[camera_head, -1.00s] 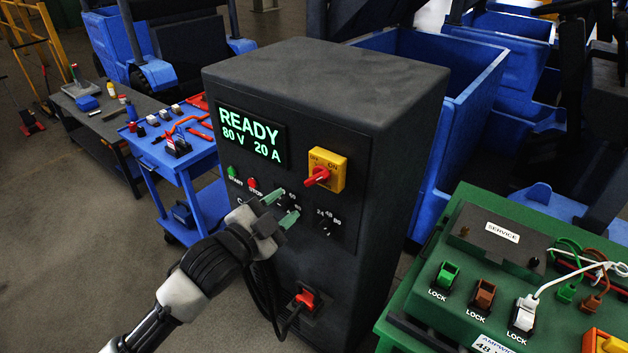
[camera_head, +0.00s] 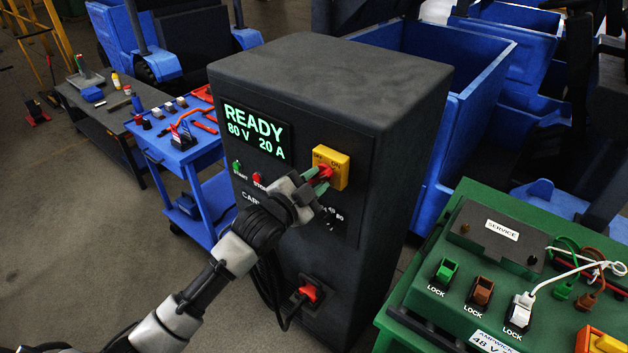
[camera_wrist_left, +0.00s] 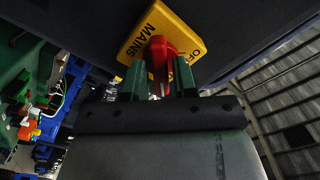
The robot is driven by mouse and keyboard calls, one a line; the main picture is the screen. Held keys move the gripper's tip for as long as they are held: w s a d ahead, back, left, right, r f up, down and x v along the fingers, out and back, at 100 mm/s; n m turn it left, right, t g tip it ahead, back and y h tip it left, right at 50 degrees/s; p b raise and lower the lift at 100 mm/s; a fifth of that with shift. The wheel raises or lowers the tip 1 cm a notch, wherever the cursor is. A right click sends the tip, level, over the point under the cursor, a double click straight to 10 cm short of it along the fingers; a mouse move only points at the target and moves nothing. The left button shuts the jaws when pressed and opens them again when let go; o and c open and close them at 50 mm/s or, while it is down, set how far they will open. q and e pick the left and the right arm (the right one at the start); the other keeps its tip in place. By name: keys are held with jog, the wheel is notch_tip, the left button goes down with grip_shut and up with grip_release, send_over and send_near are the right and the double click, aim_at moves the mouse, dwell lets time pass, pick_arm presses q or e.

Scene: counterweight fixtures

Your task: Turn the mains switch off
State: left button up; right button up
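The mains switch is a yellow plate (camera_head: 340,169) with a red knob (camera_head: 325,173), on the front of the dark cabinet, right of the lit display. My left gripper (camera_head: 317,182) is at the knob, its green fingertips partly covering it. In the left wrist view the red knob (camera_wrist_left: 162,50) lies between the two spread green fingers (camera_wrist_left: 160,80), with a small gap visible on each side. The yellow plate (camera_wrist_left: 138,38) there shows MAINS and part of OFF. I cannot tell which mark the knob points to. My right gripper is not in view.
The dark cabinet (camera_head: 390,95) shows READY, 80 V, 20 A on its display (camera_head: 254,130). START and STOP buttons are left of my gripper. A red plug (camera_head: 308,292) with a black cable is low on the front. A green service unit (camera_head: 420,310) stands right, a blue trolley (camera_head: 170,155) left.

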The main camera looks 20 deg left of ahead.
pick_arm(q)
grip_shut()
jog(key=shift+n, duration=0.4)
jog(key=n+p, duration=0.2)
jog(key=shift+r+n, duration=0.1)
jog(key=shift+n, duration=0.3)
jog(key=n+p, duration=0.1)
jog(key=n, duration=0.3)
jog(key=shift+n+p, duration=0.3)
jog(key=shift+p, duration=0.05)
jog(key=n+p, duration=0.1)
jog(key=n, duration=0.4)
jog(key=shift+p, duration=0.3)
jog(key=n, duration=0.4)
jog(key=shift+n+p, duration=0.3)
jog(key=shift+p, duration=0.1)
